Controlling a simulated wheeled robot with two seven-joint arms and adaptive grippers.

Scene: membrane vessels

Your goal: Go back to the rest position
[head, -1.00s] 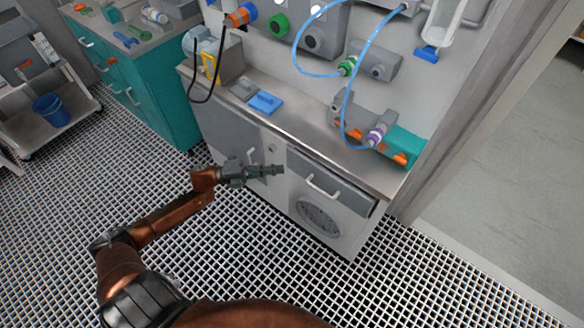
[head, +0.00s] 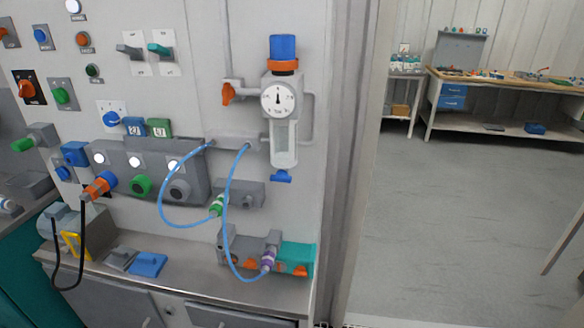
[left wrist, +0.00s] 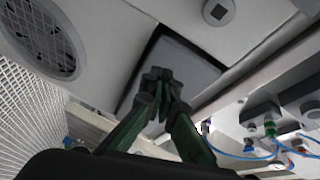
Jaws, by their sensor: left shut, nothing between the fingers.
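My left gripper (left wrist: 160,84) shows in the left wrist view, its dark green fingers closed together with nothing between them. No arm or gripper of mine shows in the head view. My right gripper is in neither view.
The workstation counter (head: 185,285) holds a blue block (head: 148,264) and a valve unit joined by blue hoses (head: 163,200). A gauge regulator (head: 278,98) hangs on the panel. Open grey floor (head: 450,220) lies right of the doorway, with a workbench (head: 500,80) beyond.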

